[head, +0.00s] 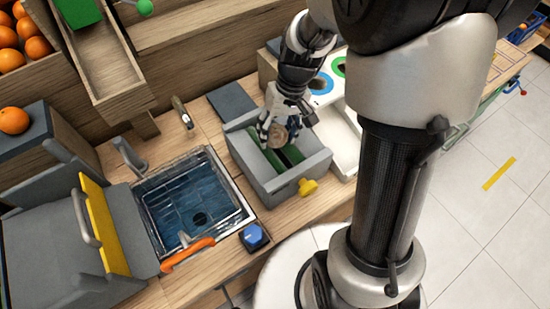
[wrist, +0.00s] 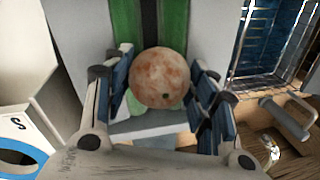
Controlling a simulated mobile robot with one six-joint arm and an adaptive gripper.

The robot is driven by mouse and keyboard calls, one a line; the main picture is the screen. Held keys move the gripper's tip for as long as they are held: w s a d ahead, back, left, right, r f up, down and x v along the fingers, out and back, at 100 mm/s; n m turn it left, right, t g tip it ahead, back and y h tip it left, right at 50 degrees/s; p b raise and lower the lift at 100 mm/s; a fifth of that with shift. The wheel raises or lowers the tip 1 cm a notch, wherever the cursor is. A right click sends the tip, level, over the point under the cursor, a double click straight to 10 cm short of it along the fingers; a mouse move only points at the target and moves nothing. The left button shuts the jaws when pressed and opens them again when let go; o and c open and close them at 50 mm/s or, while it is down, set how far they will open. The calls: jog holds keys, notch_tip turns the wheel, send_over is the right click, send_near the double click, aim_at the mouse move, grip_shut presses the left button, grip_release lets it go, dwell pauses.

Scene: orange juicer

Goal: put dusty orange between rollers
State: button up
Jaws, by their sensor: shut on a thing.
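The dusty orange (wrist: 160,78) is a pale, brownish, blotched ball between my gripper's blue-padded fingers in the wrist view. In the head view the dusty orange (head: 278,136) shows at my gripper (head: 284,128), above the grey roller box. My gripper (wrist: 164,98) is shut on it. The two green rollers (head: 290,154) lie inside the grey box (head: 297,189), with a dark gap between them. In the wrist view the green rollers (wrist: 126,25) show behind the orange, which overlaps the gap. I cannot tell whether the orange touches the rollers.
A sink (head: 195,203) with an orange-handled tool (head: 187,254) and a blue object (head: 254,236) is at left. A white tray with blue and green rings (head: 322,84) stands behind at right. Clean oranges (head: 14,120) are at far left.

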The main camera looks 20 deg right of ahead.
jog(key=shift+f, duration=0.55)
jog(key=shift+r, duration=0.1)
jog(key=o, duration=1.2)
jog(key=shift+r, duration=0.1)
notch_tip(320, 180, up, 12)
jog(key=d, duration=0.2)
jog(key=shift+f, duration=0.2)
jog(key=shift+s, duration=0.1)
